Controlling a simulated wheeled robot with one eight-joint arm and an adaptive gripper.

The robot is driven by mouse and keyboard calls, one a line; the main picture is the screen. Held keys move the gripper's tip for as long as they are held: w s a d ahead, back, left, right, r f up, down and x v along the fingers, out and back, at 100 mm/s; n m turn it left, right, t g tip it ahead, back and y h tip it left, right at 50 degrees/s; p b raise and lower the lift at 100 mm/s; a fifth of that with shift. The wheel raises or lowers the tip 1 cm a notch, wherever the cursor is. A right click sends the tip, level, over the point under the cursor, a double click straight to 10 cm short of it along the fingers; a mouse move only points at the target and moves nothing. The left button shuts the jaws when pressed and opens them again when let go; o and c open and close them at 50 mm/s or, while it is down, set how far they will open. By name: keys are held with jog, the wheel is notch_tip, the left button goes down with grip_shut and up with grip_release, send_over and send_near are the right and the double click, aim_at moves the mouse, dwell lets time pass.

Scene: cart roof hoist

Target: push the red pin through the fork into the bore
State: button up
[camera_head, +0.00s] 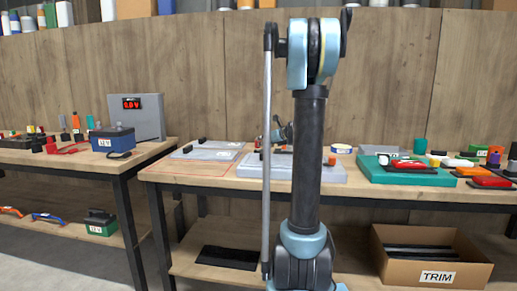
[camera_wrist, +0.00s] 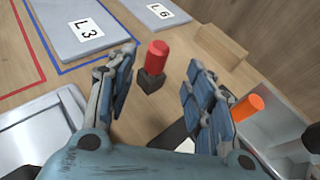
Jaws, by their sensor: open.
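A red cylinder (camera_wrist: 157,58), which looks like the red pin, stands upright in a small black block (camera_wrist: 151,82) on the wooden tabletop in the wrist view. My gripper (camera_wrist: 163,66) is open, with one finger on each side of the pin and a visible gap to both. The pin stands near the fingertips, untouched. In the head view my gripper (camera_head: 282,131) is mostly hidden behind my arm, above the bench, and I cannot make out this pin there. I cannot identify the fork or the bore in either view.
Grey plates marked L3 (camera_wrist: 65,20) and L6 (camera_wrist: 150,8) lie beyond the pin. A wooden block (camera_wrist: 222,45) and an orange cylinder (camera_wrist: 247,107) are to the right. In the head view, a teal tray (camera_head: 372,174) and a TRIM box (camera_head: 392,270) are at right.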

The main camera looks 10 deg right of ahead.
aim_at(258, 148)
jog(key=shift+a+x, duration=0.1)
jog(key=shift+x, duration=1.8)
jog(key=shift+a+x, duration=0.15)
jog(key=shift+x, duration=1.75)
jog(key=shift+s, duration=0.2)
grip_shut()
